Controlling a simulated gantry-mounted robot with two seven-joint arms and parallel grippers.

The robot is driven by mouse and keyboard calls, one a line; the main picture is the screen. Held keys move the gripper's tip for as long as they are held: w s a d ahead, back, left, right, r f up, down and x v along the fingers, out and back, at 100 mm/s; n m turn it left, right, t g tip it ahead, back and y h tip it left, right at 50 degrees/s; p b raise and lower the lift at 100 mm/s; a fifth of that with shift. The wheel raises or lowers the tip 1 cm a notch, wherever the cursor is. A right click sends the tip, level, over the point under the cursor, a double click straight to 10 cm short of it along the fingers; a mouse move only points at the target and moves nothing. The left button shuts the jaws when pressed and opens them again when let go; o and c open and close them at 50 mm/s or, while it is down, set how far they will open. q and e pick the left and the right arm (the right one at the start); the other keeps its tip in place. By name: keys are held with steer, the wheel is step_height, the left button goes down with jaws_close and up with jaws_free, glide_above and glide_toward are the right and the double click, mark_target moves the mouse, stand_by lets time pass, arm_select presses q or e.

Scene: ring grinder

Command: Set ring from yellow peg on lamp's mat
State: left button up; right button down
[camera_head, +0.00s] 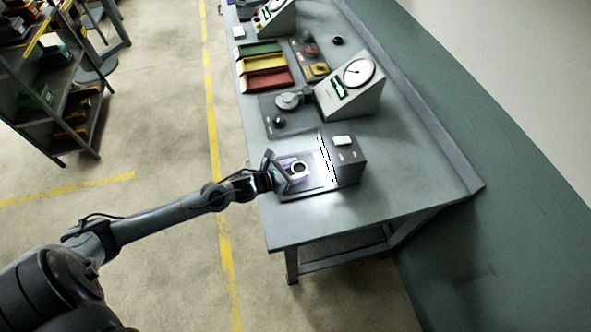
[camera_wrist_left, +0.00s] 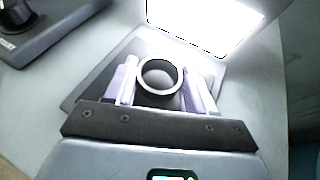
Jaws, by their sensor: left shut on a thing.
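My left gripper (camera_head: 286,172) reaches in from the left over the lamp's mat (camera_head: 323,184), a flat plate in front of the lit lamp box (camera_head: 348,164). It is shut on a ring (camera_head: 294,169), which has a dark body and a pale rim. In the left wrist view, the ring (camera_wrist_left: 160,93) sits upright, hole upward, between the two pale fingers (camera_wrist_left: 160,88). The mat (camera_wrist_left: 146,45) lies under it and the lamp's glowing panel (camera_wrist_left: 200,20) is just beyond. I cannot tell whether the ring touches the mat. My right gripper is not in view.
Farther along the bench (camera_head: 310,224) are a dial gauge box (camera_head: 350,85), a dark fixture (camera_head: 288,112), green, yellow and red trays (camera_head: 264,64), and a small board with a yellow part (camera_head: 319,70). The near bench end is clear.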

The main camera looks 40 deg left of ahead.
arm_select(q)
steer(key=shift+f, duration=0.2)
steer(key=shift+f, duration=0.15)
steer(key=o, duration=0.7)
steer(key=shift+f, duration=0.1)
steer(key=o, duration=0.4)
steer(key=shift+r, duration=0.3)
steer(key=p+v, duration=0.1)
steer(key=v, duration=0.8)
steer(key=shift+s+a+r, duration=0.1)
steer(key=shift+s, duration=0.2)
steer(key=shift+v, duration=1.1)
